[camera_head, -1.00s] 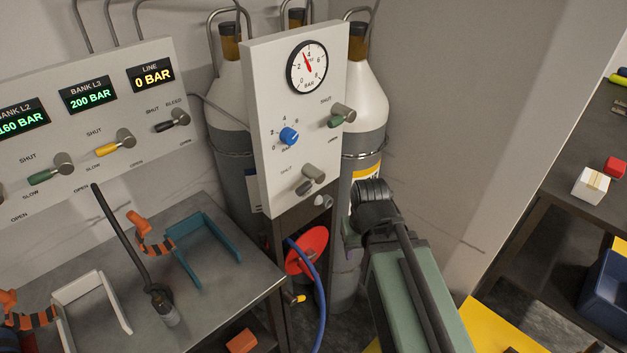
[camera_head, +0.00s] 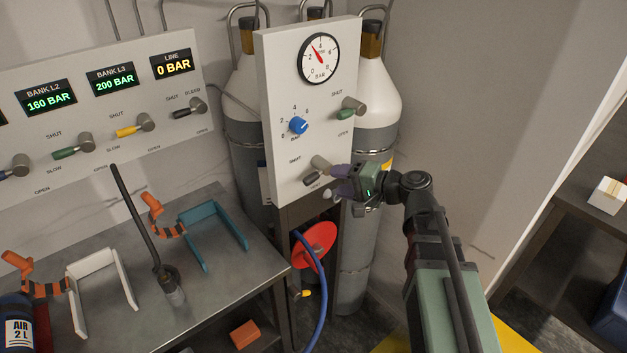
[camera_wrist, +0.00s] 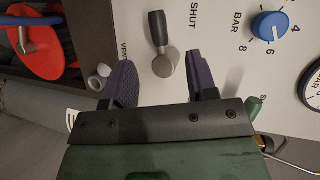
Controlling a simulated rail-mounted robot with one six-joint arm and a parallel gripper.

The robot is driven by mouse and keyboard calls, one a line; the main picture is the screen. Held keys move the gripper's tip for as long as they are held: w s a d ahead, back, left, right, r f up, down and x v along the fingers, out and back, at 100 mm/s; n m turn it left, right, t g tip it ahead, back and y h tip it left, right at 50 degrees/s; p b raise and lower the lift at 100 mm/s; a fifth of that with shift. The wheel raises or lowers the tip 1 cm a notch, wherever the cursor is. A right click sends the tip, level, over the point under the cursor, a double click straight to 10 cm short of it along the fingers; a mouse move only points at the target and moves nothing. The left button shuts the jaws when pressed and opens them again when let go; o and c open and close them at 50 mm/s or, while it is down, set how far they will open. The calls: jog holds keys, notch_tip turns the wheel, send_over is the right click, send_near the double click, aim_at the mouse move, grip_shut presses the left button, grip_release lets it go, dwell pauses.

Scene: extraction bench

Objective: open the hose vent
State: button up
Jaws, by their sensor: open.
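The hose vent lever is the lowest control on the white gauge panel (camera_head: 282,100), with SHUT and VENT labels beside it. Its dark grey handle (camera_head: 311,178) points left and slightly down from a metal hub (camera_head: 321,163). The handle (camera_wrist: 157,27) and hub (camera_wrist: 165,63) also show in the wrist view. My gripper (camera_head: 337,180) is just right of the hub, in front of the panel. In the wrist view, the purple fingers of my gripper (camera_wrist: 160,62) are open on either side of the hub. The fingers appear apart from the handle, and nothing is held.
A green-handled lever (camera_head: 346,114) and a blue knob (camera_head: 298,125) sit higher on the panel. A red disc (camera_head: 318,243) and blue hose (camera_head: 312,285) hang below. Gas cylinders (camera_head: 377,108) stand behind.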

aim_at(317, 178)
jog(key=b+x, duration=0.1)
jog(key=x, duration=0.7)
jog(key=shift+w+a+f+b, duration=0.1)
jog(key=shift+w+a+b, duration=0.05)
jog(key=shift+a+b, duration=0.2)
grip_shut()
